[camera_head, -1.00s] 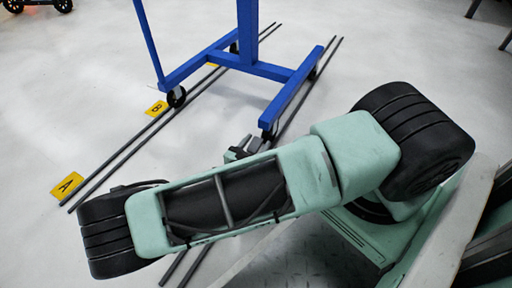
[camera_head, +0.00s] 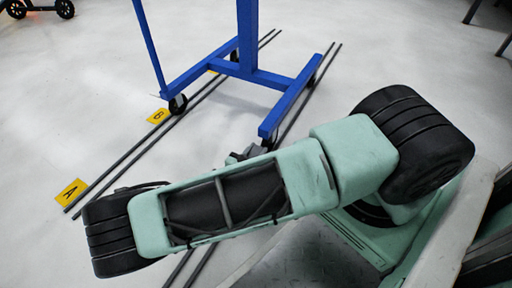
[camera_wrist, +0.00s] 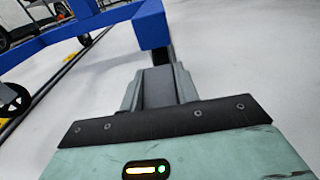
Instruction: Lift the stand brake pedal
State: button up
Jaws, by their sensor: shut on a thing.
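The blue stand (camera_head: 248,72) is upright on wheels in the head view, with its near leg's end close to my gripper (camera_head: 246,153). In the wrist view, the end of the blue leg (camera_wrist: 151,25) is just beyond my gripper (camera_wrist: 158,80). My fingers are shut on a dark grey piece (camera_wrist: 158,88) at the leg's end, which appears to be the brake pedal. A dark upright part shows just under the leg. My arm hides part of the gripper in the head view, so the pedal's exact tilt is unclear.
Dark rails (camera_head: 130,153) run along the floor on both sides of the stand. A stand wheel (camera_wrist: 14,99) shows at left in the wrist view. Floor at left is open.

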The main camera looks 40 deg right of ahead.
jog(key=r+y+p, duration=0.1)
jog(key=p, duration=0.4)
jog(key=shift+r+g+y, duration=0.25)
jog(key=shift+g+y, duration=0.05)
jog(key=shift+y, duration=0.1)
jog(key=y+p, duration=0.1)
jog(key=p, duration=0.4)
jog(key=shift+s+r, duration=0.1)
jog(key=g+y+p, duration=0.1)
jog(key=p, duration=0.3)
jog(key=shift+a+y, duration=0.1)
jog(key=shift+y, duration=0.3)
jog(key=shift+p, duration=0.3)
jog(key=shift+f+y+p, duration=0.2)
jog(key=shift+y+p, duration=0.1)
jog(key=o, duration=1)
